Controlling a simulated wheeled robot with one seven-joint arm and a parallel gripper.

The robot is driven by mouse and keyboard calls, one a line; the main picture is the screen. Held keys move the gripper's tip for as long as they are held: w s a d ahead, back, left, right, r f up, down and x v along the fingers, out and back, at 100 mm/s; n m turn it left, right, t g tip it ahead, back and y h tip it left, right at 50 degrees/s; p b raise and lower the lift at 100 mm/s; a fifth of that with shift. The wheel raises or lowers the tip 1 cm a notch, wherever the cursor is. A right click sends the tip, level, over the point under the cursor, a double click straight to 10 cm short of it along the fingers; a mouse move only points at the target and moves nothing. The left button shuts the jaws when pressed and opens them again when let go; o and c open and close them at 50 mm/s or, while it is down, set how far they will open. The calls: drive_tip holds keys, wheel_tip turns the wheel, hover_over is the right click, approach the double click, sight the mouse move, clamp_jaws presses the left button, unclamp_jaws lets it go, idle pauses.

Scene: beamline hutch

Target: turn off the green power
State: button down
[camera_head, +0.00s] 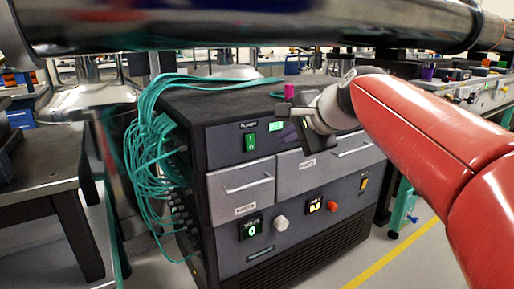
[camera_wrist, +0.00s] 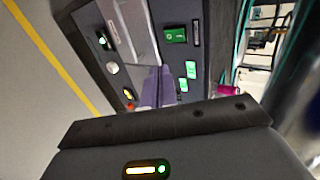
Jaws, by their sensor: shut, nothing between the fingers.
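The green power switch (camera_head: 250,142) is a lit green rocker on the upper left of the dark cabinet's front panel. It also shows in the wrist view (camera_wrist: 175,35), near the top. My gripper (camera_head: 303,135) is in front of the panel's upper part, to the right of the switch and apart from it. In the wrist view its two greyish-purple fingers (camera_wrist: 158,72) are together with nothing between them. They are below and left of the switch in that picture. The switch is not covered in either view.
A small green display (camera_head: 275,126) lies between switch and gripper. Drawers with handles (camera_head: 246,186), a white knob (camera_head: 281,223), a red button (camera_head: 332,207) and an orange switch (camera_head: 363,185) are lower. Teal cables (camera_head: 150,150) crowd the left side. A magenta object (camera_head: 289,91) stands on top.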

sight(251, 140)
drive_tip(key=x, duration=0.8)
drive_tip(key=r+x, duration=0.1)
drive_tip(key=x, duration=0.3)
drive_tip(key=shift+w+a+f, duration=0.1)
drive_tip(key=shift+w+a, duration=0.2)
drive_tip(key=shift+w, duration=0.1)
drive_tip(key=shift+w+a+f, duration=0.1)
drive_tip(key=shift+w+a, duration=0.25)
drive_tip(key=shift+w, duration=0.2)
drive_tip(key=shift+w+a, duration=0.1)
drive_tip(key=shift+w+r+p, duration=0.1)
drive_tip(key=shift+r+p, duration=0.9)
drive_tip(key=shift+p, duration=0.05)
